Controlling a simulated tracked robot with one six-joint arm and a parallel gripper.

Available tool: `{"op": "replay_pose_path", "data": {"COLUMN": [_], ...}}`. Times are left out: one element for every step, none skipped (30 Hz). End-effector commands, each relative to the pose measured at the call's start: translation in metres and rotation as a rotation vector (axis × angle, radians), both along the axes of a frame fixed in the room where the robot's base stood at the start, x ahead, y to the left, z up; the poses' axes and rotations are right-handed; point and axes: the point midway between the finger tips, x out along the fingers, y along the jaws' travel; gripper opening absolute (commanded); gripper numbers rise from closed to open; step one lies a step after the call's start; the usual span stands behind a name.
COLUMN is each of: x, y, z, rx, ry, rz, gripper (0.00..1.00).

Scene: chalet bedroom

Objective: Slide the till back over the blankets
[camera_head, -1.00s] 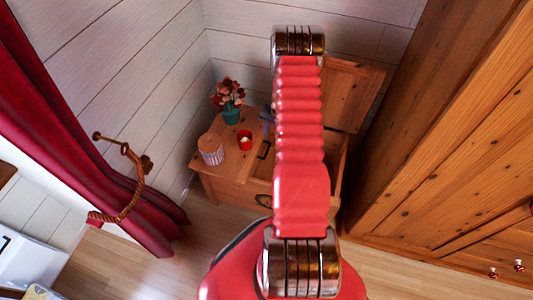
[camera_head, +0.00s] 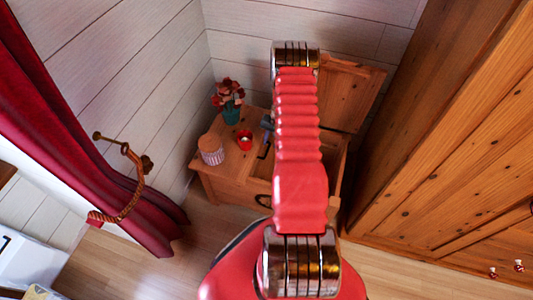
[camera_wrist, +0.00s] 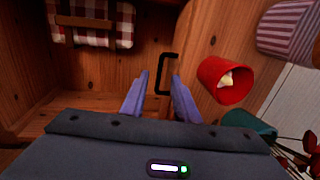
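A black bar handle (camera_wrist: 165,75) stands at the edge of a wooden piece, seemingly the till; its outline is partly hidden. In the wrist view my gripper (camera_wrist: 160,76) is open, its two bluish fingers apart with the handle between or just beyond their tips. I cannot tell whether they touch it. A red-and-white checked blanket (camera_wrist: 95,25) lies in the open wooden compartment at upper left. In the head view my gripper (camera_head: 267,125) shows only partly beside my red arm, above the wooden chest (camera_head: 228,188).
A red cup (camera_wrist: 224,80) with pale contents, a striped jar (camera_wrist: 288,28) and a green pot of red flowers (camera_head: 230,112) stand close by on the wooden top. The chest's raised lid (camera_head: 350,92) is at right, near a tall wooden wardrobe (camera_head: 450,130). A red curtain hangs left.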

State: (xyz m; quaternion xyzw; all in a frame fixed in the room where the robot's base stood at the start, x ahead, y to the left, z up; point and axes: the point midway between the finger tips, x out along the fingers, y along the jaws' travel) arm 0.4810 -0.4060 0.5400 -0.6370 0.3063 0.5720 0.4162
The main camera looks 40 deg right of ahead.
Motion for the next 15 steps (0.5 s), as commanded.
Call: {"op": "replay_pose_path", "data": {"x": [0.001, 0.001, 0.002, 0.003, 0.004, 0.004, 0.004, 0.005, 0.006, 0.006, 0.007, 0.008, 0.008, 0.009, 0.009], "y": [0.001, 0.001, 0.002, 0.002, 0.002, 0.003, 0.003, 0.003, 0.004, 0.004, 0.005, 0.005, 0.005, 0.005, 0.006], "z": [-0.007, -0.011, -0.016, -0.019, -0.022, -0.027, -0.031, -0.034, -0.039, -0.042, -0.046, -0.050, -0.054, -0.057, -0.061], "rx": [0.001, 0.001, 0.001, 0.001, 0.000, 0.000, 0.001, 0.001, 0.000, 0.001, 0.001, 0.001, 0.001, 0.001, 0.001], "ry": [0.000, 0.000, 0.000, 0.000, 0.000, 0.000, 0.000, 0.000, 0.000, 0.000, 0.000, 0.000, 0.000, 0.000, 0.000], "rz": [0.000, 0.000, 0.000, 0.000, 0.000, 0.000, 0.000, 0.000, 0.001, 0.001, 0.001, 0.001, 0.001, 0.001, 0.001], "gripper": [0.28, 0.28, 0.28, 0.28, 0.28, 0.28, 0.28, 0.28, 0.28, 0.28, 0.28, 0.28, 0.28, 0.28, 0.28]}}
